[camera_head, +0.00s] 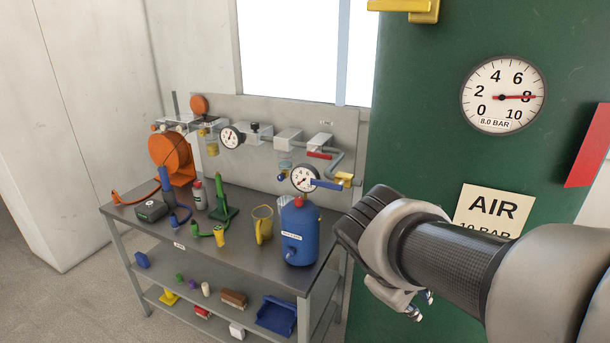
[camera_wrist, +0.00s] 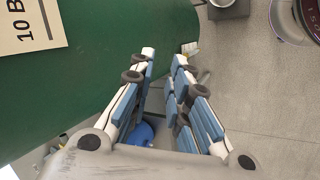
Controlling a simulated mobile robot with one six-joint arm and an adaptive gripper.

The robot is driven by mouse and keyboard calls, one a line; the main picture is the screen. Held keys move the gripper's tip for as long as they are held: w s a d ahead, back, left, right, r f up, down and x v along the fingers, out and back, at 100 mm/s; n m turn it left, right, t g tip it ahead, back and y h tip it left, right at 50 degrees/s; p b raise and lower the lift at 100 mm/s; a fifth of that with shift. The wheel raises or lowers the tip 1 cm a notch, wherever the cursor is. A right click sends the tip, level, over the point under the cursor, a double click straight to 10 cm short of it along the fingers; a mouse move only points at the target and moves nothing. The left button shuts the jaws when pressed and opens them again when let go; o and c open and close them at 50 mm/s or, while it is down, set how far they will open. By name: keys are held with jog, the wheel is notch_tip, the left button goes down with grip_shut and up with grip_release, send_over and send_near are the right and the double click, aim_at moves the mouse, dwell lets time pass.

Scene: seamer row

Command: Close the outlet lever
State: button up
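A blue lever (camera_head: 327,184) sits on a brass valve (camera_head: 344,179) at the right end of the pipe line along the back panel. The lever points left from the valve, roughly in line with the pipe, and its left end is close to a round gauge (camera_head: 304,179). I cannot read a label naming it as the outlet lever. My gripper (camera_head: 424,306) is right of the bench, in front of the green tank, well apart from the lever and pointing down. In the wrist view its fingers (camera_wrist: 164,58) stand apart with nothing between them.
A red lever (camera_head: 319,155) sits higher on the pipe line. The green tank (camera_head: 420,100) carries a large gauge (camera_head: 503,95) reading about 8 bar.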

jog(key=w+r+n+h+p, duration=0.1)
jog(key=w+n, duration=0.1)
jog(key=w, duration=0.2)
jog(key=w+r+n+t+h+p, duration=0.1)
jog(key=w+n+p, duration=0.1)
jog(key=w, duration=0.3)
jog(key=w+r+n+h+p, duration=0.1)
jog(key=w+n, duration=0.1)
jog(key=w, duration=0.2)
jog(key=shift+w+t+p, duration=0.25)
jog(key=shift+t+p, duration=0.05)
jog(key=shift+p, duration=0.05)
grip_shut()
jog(key=n+t+y+p, duration=0.1)
jog(key=n+t+p, duration=0.7)
jog(key=n, duration=0.9)
send_near(326, 185)
jog(key=a+f+p, duration=0.1)
jog(key=a+f, duration=0.2)
jog(key=f, duration=0.4)
jog(key=f+x, duration=0.1)
jog(key=x, duration=0.9)
jog(key=shift+g, duration=0.3)
jog(key=shift+s+a+r+p, duration=0.1)
jog(key=shift+s+r+p, duration=0.05)
jog(key=shift+r, duration=1.05)
jog(key=shift+s+r+p, duration=0.1)
jog(key=shift+r+p, duration=0.05)
jog(key=shift+r, duration=1)
jog(key=shift+a, duration=0.1)
